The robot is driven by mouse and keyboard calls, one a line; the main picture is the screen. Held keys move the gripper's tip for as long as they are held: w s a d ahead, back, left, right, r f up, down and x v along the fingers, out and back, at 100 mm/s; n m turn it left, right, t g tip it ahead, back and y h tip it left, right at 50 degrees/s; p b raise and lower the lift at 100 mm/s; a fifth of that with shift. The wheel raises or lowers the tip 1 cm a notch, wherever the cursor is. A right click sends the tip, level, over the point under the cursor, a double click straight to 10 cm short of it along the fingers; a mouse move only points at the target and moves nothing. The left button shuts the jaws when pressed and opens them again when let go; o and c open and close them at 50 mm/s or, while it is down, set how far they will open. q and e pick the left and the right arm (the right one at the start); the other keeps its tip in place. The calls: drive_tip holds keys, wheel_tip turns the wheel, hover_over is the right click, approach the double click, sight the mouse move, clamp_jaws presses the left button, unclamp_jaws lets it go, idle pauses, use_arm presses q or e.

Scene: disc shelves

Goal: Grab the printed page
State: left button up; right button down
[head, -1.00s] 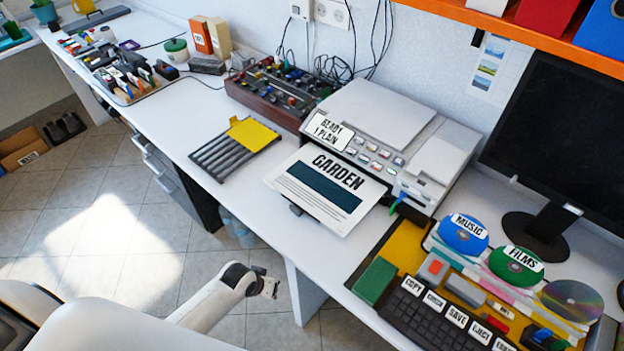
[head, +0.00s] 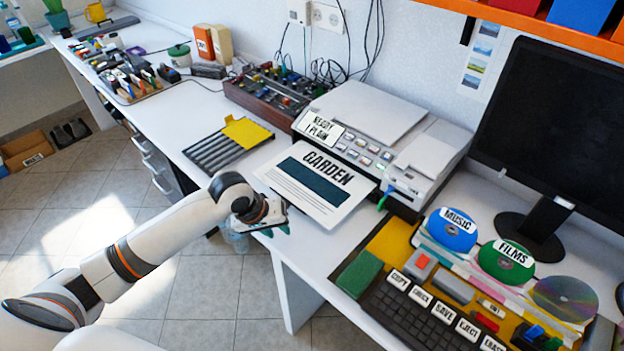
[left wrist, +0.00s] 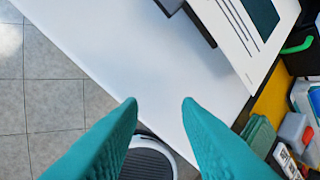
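The printed page (head: 318,188) is white with the heading GARDEN and a dark teal block. It lies at the front of the grey printer (head: 392,135), sticking out toward the desk's front edge. In the left wrist view part of the page (left wrist: 236,42) shows at the upper right. My left gripper (head: 276,224) is at the desk's front edge, just in front of the page and apart from it. Its two teal fingers (left wrist: 160,103) are spread with nothing between them. My right gripper is not in view.
A grey slotted rack with a yellow card (head: 247,131) lies left of the printer. A keyboard on a yellow mat (head: 390,246) and a green block (head: 359,273) lie to the right. The white desk (head: 190,98) is clear at its front left.

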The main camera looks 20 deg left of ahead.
use_arm(q)
drive_tip(key=w+a+r+n, duration=0.4)
drive_tip(key=w+a, duration=0.1)
drive_tip(key=a, duration=0.2)
drive_tip(key=n+t, duration=0.1)
drive_tip(key=n, duration=0.4)
approach(256, 176)
drive_tip(key=shift+y, duration=0.3)
drive_tip(key=shift+x, duration=4.3)
drive_tip(key=shift+d, duration=0.1)
clamp_jaws()
